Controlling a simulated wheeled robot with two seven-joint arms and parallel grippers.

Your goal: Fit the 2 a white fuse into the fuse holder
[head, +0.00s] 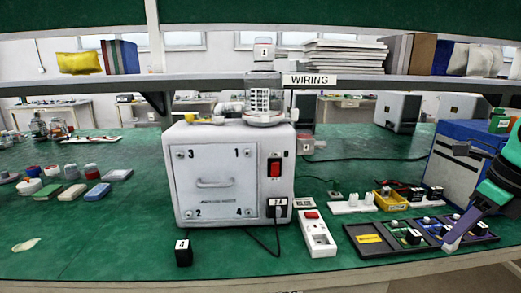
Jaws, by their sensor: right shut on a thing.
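My right gripper (451,243) comes in from the right and reaches down at the front of a dark compartment tray (373,252). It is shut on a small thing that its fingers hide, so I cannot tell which. Small black parts (413,237) and pale parts lie in the tray; a white 2 A fuse cannot be made out. The white pump unit (229,186) stands upright with its front panel facing me. Its black socket (277,207) sits low at the right, with a cord plugged in; I cannot tell where the fuse holder is. My left gripper is out of view.
A white power strip (318,236) with a red switch stands left of the tray. A black block marked 4 (183,253) lies in front of the unit. A yellow bin (389,200) and a blue box (459,155) stand behind the tray. The front-left table is mostly clear.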

